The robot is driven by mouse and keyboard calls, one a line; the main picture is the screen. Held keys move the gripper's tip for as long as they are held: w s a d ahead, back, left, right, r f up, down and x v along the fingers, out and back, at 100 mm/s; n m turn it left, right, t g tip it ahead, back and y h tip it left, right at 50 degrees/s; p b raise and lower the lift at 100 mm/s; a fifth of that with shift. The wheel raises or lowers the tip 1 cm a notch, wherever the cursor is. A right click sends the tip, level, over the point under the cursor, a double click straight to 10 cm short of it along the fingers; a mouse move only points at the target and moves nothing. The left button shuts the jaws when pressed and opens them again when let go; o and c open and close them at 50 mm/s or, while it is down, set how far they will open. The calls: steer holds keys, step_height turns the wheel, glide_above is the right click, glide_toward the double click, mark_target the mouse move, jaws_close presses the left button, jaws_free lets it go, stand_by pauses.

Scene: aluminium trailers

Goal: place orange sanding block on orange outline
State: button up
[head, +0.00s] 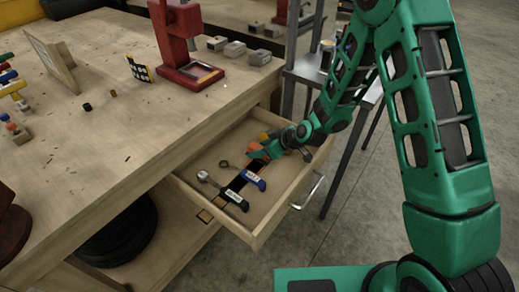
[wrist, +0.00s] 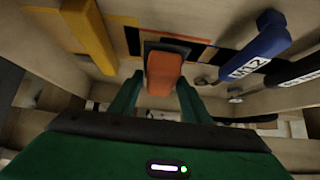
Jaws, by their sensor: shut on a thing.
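The orange sanding block (wrist: 163,73), with a dark base, is between the two green fingers of my gripper (wrist: 158,88) in the wrist view. My gripper is shut on it. In the head view my gripper (head: 275,146) reaches into the open drawer, and the block is mostly hidden there. Thin orange edging of an outline (wrist: 197,42) shows beside black patches on the drawer floor, just beyond the block in the wrist view. The block covers part of this area. I cannot tell whether the block touches the floor.
The open drawer (head: 185,194) also holds a blue-handled tool (head: 253,180) and a black-handled tool (head: 234,198). A yellow tool (wrist: 88,35) lies left of the block in the wrist view. The drawer walls are close around my gripper. The workbench (head: 120,125) stands above the drawer.

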steer(key=shift+f, duration=0.1)
steer(key=shift+f, duration=0.3)
steer(key=shift+f, duration=0.15)
steer(key=o, duration=1.2)
steer(key=shift+f, duration=0.1)
steer(key=shift+r, duration=0.25)
steer(key=v, duration=1.2)
steer(key=shift+r, duration=0.4)
